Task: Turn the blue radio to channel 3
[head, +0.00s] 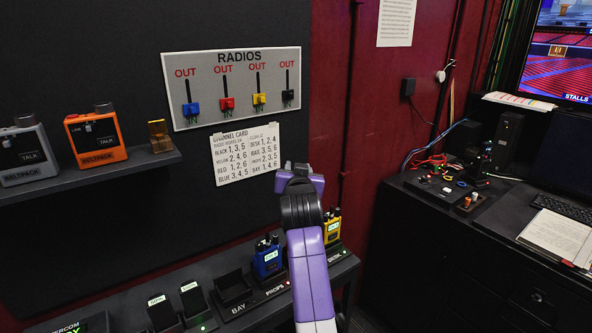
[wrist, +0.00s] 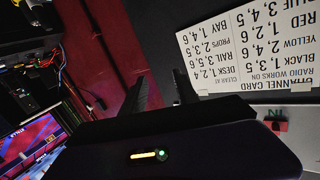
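The blue radio (head: 268,257) stands upright in a charger slot on the low shelf, beside the label PROPS. The small label on its front is too small to read surely, and its top knobs show only as dark stubs. My gripper (head: 302,178) is raised in front of the dark panel, above and right of the blue radio and apart from it. In the wrist view, my gripper's two dark fingers (wrist: 164,84) stand apart with nothing between them. The white channel card (head: 247,153) lists BLUE 3, 4, 5; it shows upside down in the wrist view (wrist: 250,45).
The RADIOS board (head: 236,85) carries blue, red, yellow and black tags under OUT. A yellow radio (head: 332,226) stands right of the blue one, partly behind my arm. An empty BAY slot (head: 232,290) is left. Orange (head: 96,138) and grey (head: 28,153) beltpacks sit on the upper shelf.

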